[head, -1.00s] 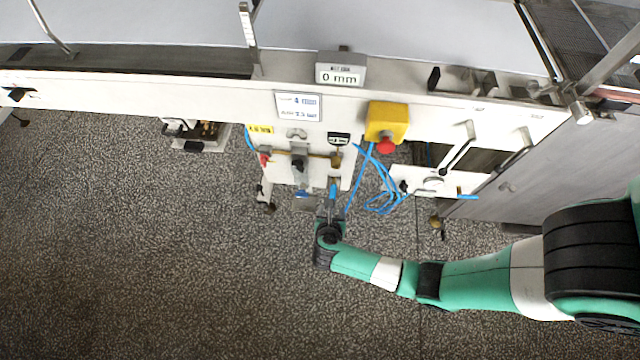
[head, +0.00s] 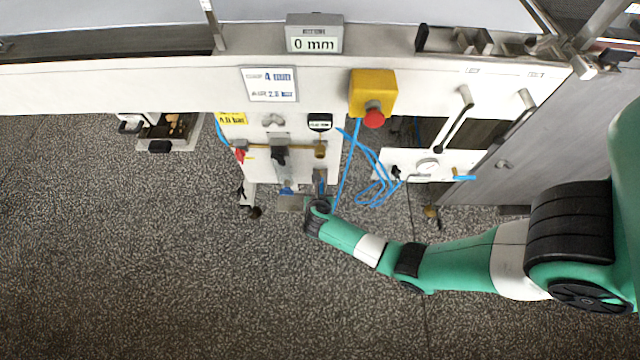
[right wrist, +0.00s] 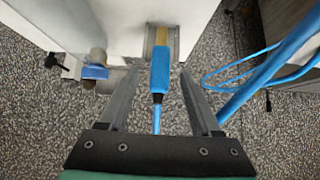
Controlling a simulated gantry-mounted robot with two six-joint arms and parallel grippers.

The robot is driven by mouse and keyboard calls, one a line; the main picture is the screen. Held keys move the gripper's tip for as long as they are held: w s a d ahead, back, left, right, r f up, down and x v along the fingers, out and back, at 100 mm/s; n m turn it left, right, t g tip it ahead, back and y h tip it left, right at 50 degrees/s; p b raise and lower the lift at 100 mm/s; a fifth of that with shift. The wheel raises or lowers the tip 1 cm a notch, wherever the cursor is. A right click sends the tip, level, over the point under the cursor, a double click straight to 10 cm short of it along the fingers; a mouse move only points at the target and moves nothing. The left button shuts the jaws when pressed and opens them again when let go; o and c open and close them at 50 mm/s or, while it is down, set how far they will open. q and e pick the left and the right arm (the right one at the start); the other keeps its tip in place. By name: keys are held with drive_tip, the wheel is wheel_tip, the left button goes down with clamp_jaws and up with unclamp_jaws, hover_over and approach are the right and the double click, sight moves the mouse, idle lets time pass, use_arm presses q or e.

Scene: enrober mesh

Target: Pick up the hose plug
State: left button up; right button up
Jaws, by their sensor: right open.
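The blue hose plug (right wrist: 160,72) shows in the right wrist view, with a thin blue hose running from its near end toward me. Its far end meets a brass-coloured piece in a grey holder on the white panel. My right gripper (right wrist: 154,90) is open, with one finger on each side of the plug and a visible gap to both. In the head view, my right gripper (head: 319,186) is at the lower right edge of the valve panel (head: 300,180); the plug is mostly hidden there. My left gripper is not in view.
Loose blue hoses (head: 372,185) hang right of the gripper and cross the right side of the wrist view. A small blue part (right wrist: 95,72) sits on a bracket to the left. A yellow box with a red button (head: 373,95) is above. The floor below is clear.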

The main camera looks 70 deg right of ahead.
clamp_jaws()
idle(0.3)
drive_tip(key=shift+r, duration=0.1)
